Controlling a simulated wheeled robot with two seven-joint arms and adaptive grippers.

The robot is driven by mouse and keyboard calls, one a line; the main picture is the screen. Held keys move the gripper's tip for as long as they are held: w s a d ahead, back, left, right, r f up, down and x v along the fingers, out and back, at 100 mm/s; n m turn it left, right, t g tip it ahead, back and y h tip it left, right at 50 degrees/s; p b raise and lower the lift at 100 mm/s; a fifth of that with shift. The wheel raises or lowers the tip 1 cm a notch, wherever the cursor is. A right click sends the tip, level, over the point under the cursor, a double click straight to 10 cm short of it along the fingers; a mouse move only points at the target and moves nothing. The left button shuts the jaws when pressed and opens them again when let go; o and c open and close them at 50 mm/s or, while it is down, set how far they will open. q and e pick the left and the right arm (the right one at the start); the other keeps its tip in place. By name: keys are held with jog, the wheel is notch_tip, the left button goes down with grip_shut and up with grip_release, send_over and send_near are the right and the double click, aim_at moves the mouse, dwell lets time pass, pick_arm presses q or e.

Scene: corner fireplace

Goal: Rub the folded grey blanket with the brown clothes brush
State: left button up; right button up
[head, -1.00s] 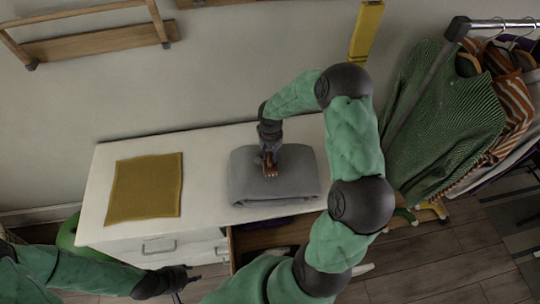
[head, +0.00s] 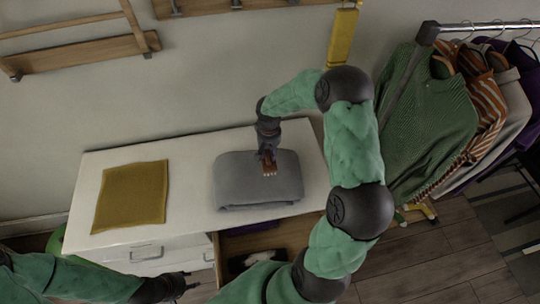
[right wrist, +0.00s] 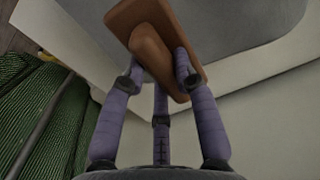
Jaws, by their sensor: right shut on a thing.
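The folded grey blanket (head: 238,187) lies on the white cabinet top in the head view. My right gripper (head: 268,157) is above the blanket's right back part and is shut on the brown clothes brush (head: 270,169). In the right wrist view the brush (right wrist: 155,52) sits between my fingers (right wrist: 157,85), with its flat board towards the grey blanket (right wrist: 225,18). The brush's far face is hidden, so I cannot tell whether it touches the cloth. My left gripper (head: 184,286) is low at the front left, empty, with its fingers apart.
A mustard cloth (head: 132,195) lies flat on the left of the white cabinet (head: 190,190). A drawer (head: 262,238) stands open below the blanket. A rack with hanging clothes (head: 430,120) is on the right. Wooden wall racks (head: 80,60) hang at the back left.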

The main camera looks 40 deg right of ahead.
jog(key=r, duration=0.1)
jog(key=p, duration=0.1)
jog(key=r, duration=0.1)
jog(key=shift+d+r, duration=0.25)
jog(key=shift+r, duration=0.1)
jog(key=shift+a+r+p, duration=0.1)
jog(key=shift+r+p, duration=0.6)
jog(key=shift+r, duration=0.3)
jog(key=shift+f, duration=0.1)
